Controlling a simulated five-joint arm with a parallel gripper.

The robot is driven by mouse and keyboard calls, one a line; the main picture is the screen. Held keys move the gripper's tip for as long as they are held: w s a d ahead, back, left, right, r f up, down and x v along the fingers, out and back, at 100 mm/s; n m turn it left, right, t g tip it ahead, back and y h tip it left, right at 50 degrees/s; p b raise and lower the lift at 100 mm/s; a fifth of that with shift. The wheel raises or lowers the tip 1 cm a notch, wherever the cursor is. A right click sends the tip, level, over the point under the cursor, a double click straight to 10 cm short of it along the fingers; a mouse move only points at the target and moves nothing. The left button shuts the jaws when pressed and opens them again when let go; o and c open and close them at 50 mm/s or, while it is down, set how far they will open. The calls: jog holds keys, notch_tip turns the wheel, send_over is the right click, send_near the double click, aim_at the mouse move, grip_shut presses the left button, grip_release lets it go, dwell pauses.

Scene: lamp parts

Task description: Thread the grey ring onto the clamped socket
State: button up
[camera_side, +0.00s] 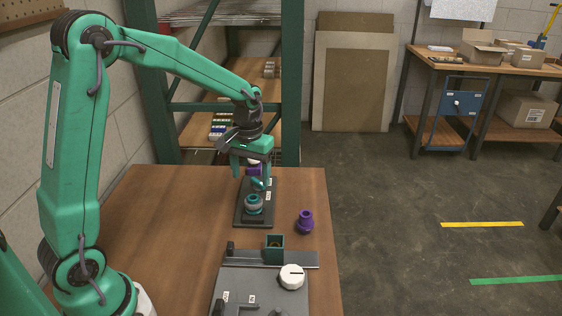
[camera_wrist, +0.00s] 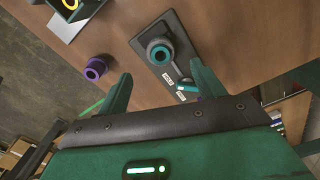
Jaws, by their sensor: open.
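A grey ring (camera_side: 254,206) sits at the near end of a dark plate (camera_side: 241,219). A teal piece (camera_side: 253,198) shows at its top, likely the clamped socket; how far the ring is threaded on cannot be told. In the wrist view the grey ring (camera_wrist: 152,44) stands around the teal piece (camera_wrist: 159,53), ahead of my fingers and apart from them. My gripper (camera_side: 256,180) is open above the plate's far end; it also shows in the wrist view (camera_wrist: 160,86), with nothing visibly held. A small teal part (camera_wrist: 187,88) is near the right finger.
A purple part (camera_side: 305,221) stands on the table right of the plate. Another purple piece (camera_side: 254,170) shows by my gripper, partly hidden. The table's left is clear.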

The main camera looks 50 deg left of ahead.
aim_at(251, 198)
jog(key=shift+f, duration=3.9)
jog(key=c, duration=1.2)
jog(key=shift+f, duration=0.15)
jog(key=m, duration=0.6)
jog(key=shift+a+f+m, duration=0.1)
jog(key=shift+f+m, duration=0.05)
jog(key=shift+m, duration=0.25)
